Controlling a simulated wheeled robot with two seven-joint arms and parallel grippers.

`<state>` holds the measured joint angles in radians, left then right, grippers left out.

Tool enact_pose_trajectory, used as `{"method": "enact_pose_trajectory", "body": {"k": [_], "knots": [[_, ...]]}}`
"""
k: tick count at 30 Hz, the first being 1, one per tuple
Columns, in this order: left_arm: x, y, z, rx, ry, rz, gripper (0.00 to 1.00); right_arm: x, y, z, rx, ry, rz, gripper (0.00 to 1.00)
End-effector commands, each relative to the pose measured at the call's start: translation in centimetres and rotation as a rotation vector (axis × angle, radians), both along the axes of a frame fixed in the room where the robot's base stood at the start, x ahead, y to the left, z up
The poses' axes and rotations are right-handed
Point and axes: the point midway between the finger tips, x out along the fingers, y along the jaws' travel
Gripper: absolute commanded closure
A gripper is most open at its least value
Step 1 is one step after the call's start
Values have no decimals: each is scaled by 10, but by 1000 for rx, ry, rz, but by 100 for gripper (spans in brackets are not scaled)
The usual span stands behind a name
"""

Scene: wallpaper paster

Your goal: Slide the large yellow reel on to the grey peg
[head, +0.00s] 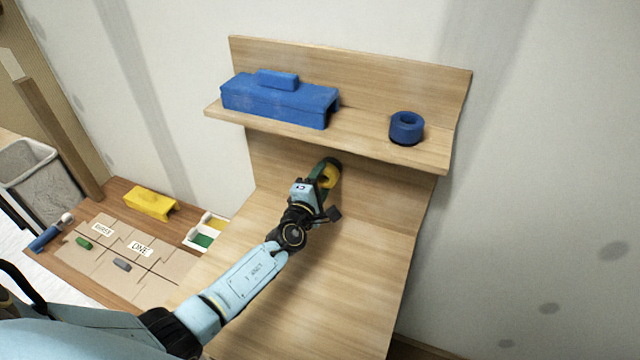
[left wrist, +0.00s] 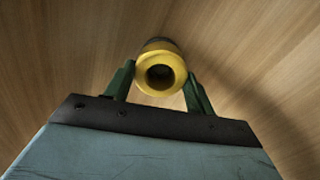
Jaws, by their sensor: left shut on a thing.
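The yellow reel (head: 331,177) is held at the end of my left gripper (head: 324,179), in front of the wooden back panel below the shelf. In the left wrist view the reel (left wrist: 142,72) shows its round end with a dark hole, between the two green fingers of my left gripper (left wrist: 159,76). The gripper is shut on it. A dark band shows at the reel's far end; I cannot tell whether it belongs to the reel or to something behind. I cannot make out the grey peg for certain. My right gripper is not in view.
The wooden shelf (head: 365,148) above the gripper carries a long blue box-like part (head: 280,103) and a blue ring (head: 406,128). At lower left, a low table holds a yellow block (head: 150,203), cardboard pieces (head: 105,262) and a white tray (head: 203,230). The wooden top right of my arm is clear.

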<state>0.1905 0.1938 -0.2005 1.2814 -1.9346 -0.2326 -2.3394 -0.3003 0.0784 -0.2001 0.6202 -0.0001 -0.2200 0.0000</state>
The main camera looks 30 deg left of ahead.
Motion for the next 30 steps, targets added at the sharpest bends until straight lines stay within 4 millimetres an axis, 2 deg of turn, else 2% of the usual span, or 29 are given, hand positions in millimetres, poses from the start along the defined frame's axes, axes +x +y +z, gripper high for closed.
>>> {"method": "enact_pose_trajectory", "body": {"k": [19,20,21,25,30], "knots": [[16,1,0,0,0,0,68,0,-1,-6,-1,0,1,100],[16,1,0,0,1,0,42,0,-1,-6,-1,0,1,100],[16,1,0,0,1,0,36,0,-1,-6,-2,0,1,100],[15,1,0,0,0,0,20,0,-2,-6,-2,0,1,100],[15,1,0,0,0,0,20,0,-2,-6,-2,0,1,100]]}}
